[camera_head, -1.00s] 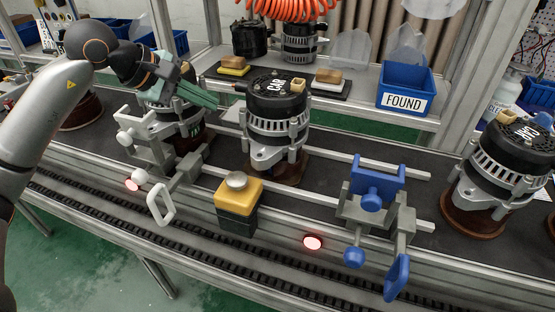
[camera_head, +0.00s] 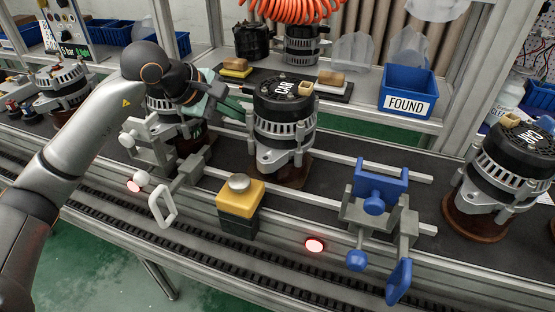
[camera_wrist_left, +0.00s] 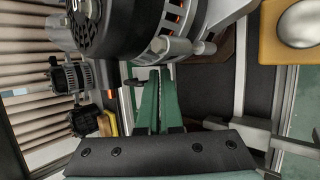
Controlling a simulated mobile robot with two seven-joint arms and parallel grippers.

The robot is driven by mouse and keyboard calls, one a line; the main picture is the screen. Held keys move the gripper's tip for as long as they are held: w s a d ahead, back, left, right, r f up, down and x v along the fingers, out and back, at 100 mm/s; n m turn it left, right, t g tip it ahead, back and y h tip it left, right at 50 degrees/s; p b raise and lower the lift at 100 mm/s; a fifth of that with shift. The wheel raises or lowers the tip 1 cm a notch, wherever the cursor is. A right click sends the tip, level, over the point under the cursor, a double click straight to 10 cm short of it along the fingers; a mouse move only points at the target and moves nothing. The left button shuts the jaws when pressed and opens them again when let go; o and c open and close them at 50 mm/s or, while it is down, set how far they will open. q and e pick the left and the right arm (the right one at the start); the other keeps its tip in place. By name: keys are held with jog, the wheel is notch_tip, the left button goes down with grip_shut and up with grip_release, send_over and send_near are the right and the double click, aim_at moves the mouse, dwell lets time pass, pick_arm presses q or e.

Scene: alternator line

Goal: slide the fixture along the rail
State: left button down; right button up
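The grey fixture (camera_head: 150,145) sits on the rail at the left, with a white knob and a loop handle hanging at its front. The blue fixture (camera_head: 378,189) sits on the same rail at the right, with blue knobs and a blue handle. My left gripper (camera_head: 236,110) is behind the rail, above and behind the grey fixture, its green fingers pointing at the middle alternator (camera_head: 284,124). In the left wrist view the fingers (camera_wrist_left: 154,80) lie close together with only a thin dark gap and nothing visible between them. Contact with the alternator cannot be told. My right gripper is out of view.
A yellow button box (camera_head: 240,197) stands at the front between the fixtures. Other alternators stand on the belt at left and right (camera_head: 507,170). A blue FOUND bin (camera_head: 407,92) is on the shelf behind. The rail (camera_head: 325,199) between the fixtures looks clear.

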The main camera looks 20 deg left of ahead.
pick_arm(q)
jog(key=d, duration=0.4)
jog(key=shift+s+d+r+p, duration=0.1)
jog(key=shift+s+d+p, duration=0.15)
jog(key=shift+p, duration=0.05)
jog(key=shift+d+p, duration=0.3)
jog(key=shift+d, duration=0.85)
jog(key=shift+s+d+p, duration=0.1)
jog(key=shift+d+p, duration=0.25)
jog(key=shift+d, duration=1.1)
jog(key=d+b, duration=0.1)
jog(key=d, duration=0.6)
jog(key=shift+d, duration=0.2)
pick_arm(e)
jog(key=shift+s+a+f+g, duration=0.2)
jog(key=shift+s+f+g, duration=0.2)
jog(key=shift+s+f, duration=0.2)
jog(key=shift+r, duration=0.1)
